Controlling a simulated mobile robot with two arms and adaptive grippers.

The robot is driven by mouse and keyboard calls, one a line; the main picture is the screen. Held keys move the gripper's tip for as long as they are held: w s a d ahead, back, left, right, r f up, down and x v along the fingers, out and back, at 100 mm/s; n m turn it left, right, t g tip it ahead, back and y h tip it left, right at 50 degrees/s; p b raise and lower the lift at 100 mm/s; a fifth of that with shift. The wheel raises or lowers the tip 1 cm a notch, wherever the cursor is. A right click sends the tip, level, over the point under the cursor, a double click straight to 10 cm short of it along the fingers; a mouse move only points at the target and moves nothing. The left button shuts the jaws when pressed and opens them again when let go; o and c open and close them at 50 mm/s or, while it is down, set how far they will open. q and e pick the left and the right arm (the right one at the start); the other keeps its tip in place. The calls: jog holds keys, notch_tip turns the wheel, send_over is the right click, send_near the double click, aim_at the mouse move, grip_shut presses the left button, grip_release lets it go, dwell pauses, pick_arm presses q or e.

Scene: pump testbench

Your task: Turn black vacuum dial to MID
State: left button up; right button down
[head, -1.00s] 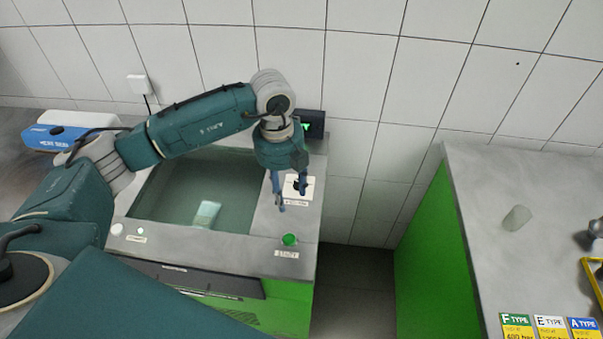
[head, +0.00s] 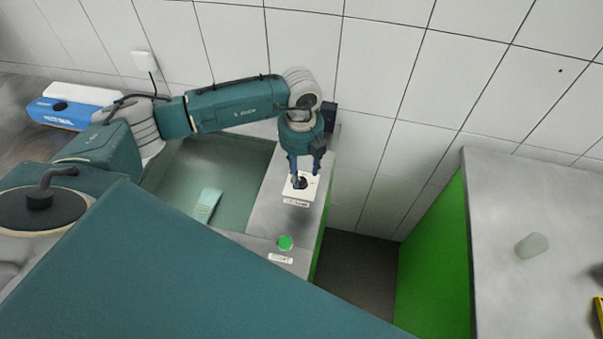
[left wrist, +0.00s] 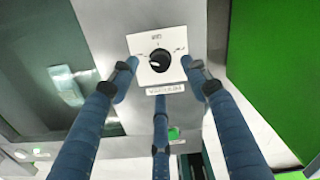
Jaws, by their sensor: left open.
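The black vacuum dial (head: 301,183) is a round knob on a white plate (head: 290,191) on the grey bench top. In the left wrist view the dial (left wrist: 160,60) sits near the top middle, with small print around it and a label below. My left gripper (head: 305,172) is over the dial, fingers pointing down. The wrist view shows my left gripper (left wrist: 160,85) open, with blue fingers spread left and right of the plate and another below it. It holds nothing. I cannot tell whether a finger touches the dial or where its pointer stands. My right gripper is out of view.
A green button (head: 285,242) is in front of the dial plate. A glass-like tank (head: 230,170) lies to the left. A dark display box (head: 329,115) stands behind the gripper. A gap separates this bench from the right counter (head: 500,230), which holds a small translucent cup (head: 532,245).

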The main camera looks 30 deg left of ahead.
aim_at(301, 180)
pick_arm(q)
jog(key=f, duration=0.3)
jog(key=shift+w+p, duration=0.2)
jog(key=shift+p, duration=0.1)
jog(key=shift+f, duration=0.7)
jog(key=shift+c, duration=0.8)
jog(key=c, duration=1)
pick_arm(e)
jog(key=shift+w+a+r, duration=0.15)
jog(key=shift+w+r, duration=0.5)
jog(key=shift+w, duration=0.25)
